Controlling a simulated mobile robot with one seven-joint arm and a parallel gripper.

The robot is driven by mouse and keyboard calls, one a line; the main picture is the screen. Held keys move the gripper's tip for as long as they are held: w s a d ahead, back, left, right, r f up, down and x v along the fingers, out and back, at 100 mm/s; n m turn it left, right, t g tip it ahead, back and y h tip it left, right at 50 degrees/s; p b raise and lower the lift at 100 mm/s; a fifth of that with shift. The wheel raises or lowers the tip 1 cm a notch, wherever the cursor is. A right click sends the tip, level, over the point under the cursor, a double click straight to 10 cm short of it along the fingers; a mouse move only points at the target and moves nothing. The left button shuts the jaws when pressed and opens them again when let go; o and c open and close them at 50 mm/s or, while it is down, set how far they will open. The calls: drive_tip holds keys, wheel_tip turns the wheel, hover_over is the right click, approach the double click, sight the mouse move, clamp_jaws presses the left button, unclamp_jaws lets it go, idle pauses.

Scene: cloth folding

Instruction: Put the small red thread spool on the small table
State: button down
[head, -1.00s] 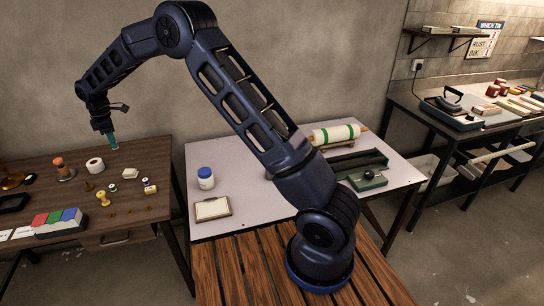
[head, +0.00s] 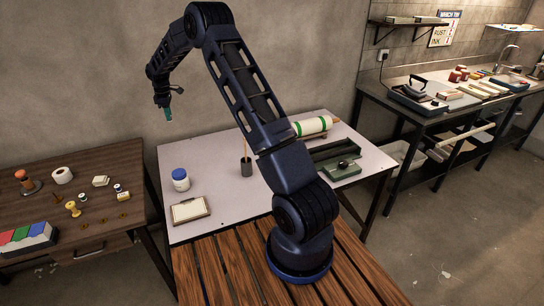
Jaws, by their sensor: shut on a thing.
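I cannot make out a small red thread spool for certain. A dark wooden table (head: 40,206) at the left holds small spools, among them a yellow one (head: 72,208) and two small light ones near the right side (head: 120,192). An orange-red piece (head: 21,175) stands on that table's far left. Which table is the small one is not clear.
The pale table carries a white jar with a blue lid (head: 181,180), a clipboard (head: 189,210), a dark cup (head: 246,167), a green-banded roll (head: 312,126) and a green tray (head: 340,168). A dark bench (head: 425,110) with an iron stands at right.

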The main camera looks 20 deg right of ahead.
sight(215, 145)
drive_tip(key=w+d+f+m, duration=0.1)
drive_tip(key=w+d+m, duration=0.1)
drive_tip(key=d, duration=0.8)
drive_tip(key=w+d+f+m, duration=0.1)
drive_tip(key=w+d+f, duration=0.15)
drive_tip(key=d, duration=0.75)
wheel_tip(215, 145, down, 19)
drive_tip(key=shift+f, duration=0.1)
drive_tip(key=shift+d, duration=0.1)
drive_tip(key=c, duration=1.3)
unclamp_jaws()
